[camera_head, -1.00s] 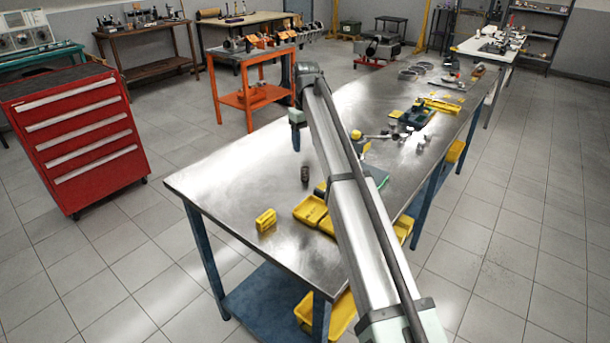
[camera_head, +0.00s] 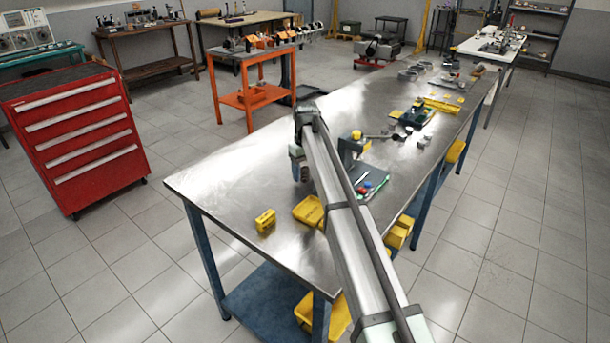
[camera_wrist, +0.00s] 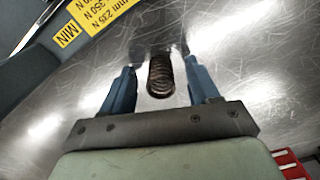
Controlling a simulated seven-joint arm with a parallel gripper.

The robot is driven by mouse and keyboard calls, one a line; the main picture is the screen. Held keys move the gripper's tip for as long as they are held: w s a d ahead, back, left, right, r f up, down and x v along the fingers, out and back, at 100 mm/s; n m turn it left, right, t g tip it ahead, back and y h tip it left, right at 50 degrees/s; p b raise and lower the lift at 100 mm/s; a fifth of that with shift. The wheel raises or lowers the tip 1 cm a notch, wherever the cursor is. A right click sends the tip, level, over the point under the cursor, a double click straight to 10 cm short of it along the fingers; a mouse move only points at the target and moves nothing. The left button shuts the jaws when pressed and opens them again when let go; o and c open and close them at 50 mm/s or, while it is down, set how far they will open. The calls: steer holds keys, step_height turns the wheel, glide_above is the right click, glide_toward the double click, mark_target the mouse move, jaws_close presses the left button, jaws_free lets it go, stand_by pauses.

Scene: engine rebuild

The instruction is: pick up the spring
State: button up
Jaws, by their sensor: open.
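The spring (camera_wrist: 160,76) is a dark, short metal coil in the middle of the wrist view, on the shiny steel bench. My gripper (camera_wrist: 159,68) is open, with one blue finger on each side of the spring. Narrow gaps show between the coil and both fingers, so they do not appear to be closed on it. In the head view my gripper (camera_head: 300,172) is low over the near part of the bench (camera_head: 232,180), and the spring is hidden behind it.
A dark body with a yellow label (camera_wrist: 105,8) stands close at the wrist view's upper left. A grey-green stand (camera_head: 350,148) is right of my gripper. The bench's left part is clear.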

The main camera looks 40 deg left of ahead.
mark_target(306, 181)
steer(key=shift+f, duration=0.1)
steer(key=shift+c, duration=0.2)
steer(key=c, duration=1.1)
steer(key=shift+o, duration=0.2)
step_height(306, 181, up, 9)
steer(key=shift+d+r, duration=0.1)
jaws_close()
steer(key=w+d, duration=0.1)
steer(key=d, duration=1.2)
steer(key=shift+w+r+n, duration=0.25)
steer(key=shift+r+n, duration=0.1)
steer(key=shift+n, duration=0.05)
